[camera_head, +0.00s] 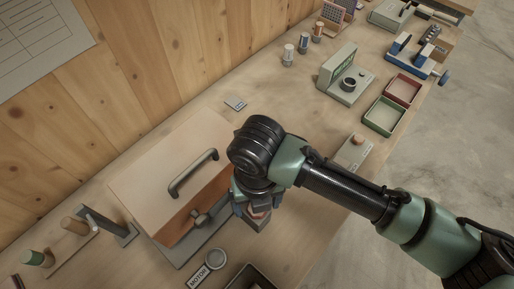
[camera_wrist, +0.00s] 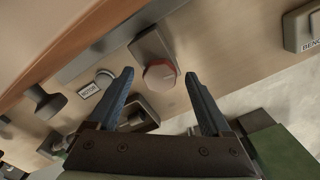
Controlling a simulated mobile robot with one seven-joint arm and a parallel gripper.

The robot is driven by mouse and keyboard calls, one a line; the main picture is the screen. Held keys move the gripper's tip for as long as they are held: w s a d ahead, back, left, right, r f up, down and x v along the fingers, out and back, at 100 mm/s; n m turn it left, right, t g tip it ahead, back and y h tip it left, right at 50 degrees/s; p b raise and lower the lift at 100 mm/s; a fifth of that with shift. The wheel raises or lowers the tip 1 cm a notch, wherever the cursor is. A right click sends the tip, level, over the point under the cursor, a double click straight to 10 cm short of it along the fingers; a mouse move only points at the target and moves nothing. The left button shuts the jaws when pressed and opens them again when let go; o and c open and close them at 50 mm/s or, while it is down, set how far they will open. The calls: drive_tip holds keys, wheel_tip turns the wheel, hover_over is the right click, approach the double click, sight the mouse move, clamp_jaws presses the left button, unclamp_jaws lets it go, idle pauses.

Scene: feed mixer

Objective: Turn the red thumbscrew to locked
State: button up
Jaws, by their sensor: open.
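The red thumbscrew (camera_wrist: 160,76) shows in the wrist view as a round knob with a red rim and greyish face, on a grey block (camera_wrist: 150,45). My gripper (camera_wrist: 159,75) is open, with one blue finger on each side of the knob in that view. Gaps show between fingers and knob; I cannot tell how far down the fingertips reach. In the head view my gripper (camera_head: 257,207) points down at the front right of the mixer box (camera_head: 165,160), and mostly hides the thumbscrew (camera_head: 258,212). I see no locked marking.
The box has a dark lid handle (camera_head: 193,174) and a front latch knob (camera_head: 200,217), close left of my gripper. A MOTOR label (camera_head: 199,276) and an open dark tray (camera_head: 250,277) lie in front. Another block with an orange knob (camera_head: 357,138) stands right.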

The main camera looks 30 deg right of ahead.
clamp_jaws()
idle(0.3)
drive_tip(key=shift+m, duration=0.3)
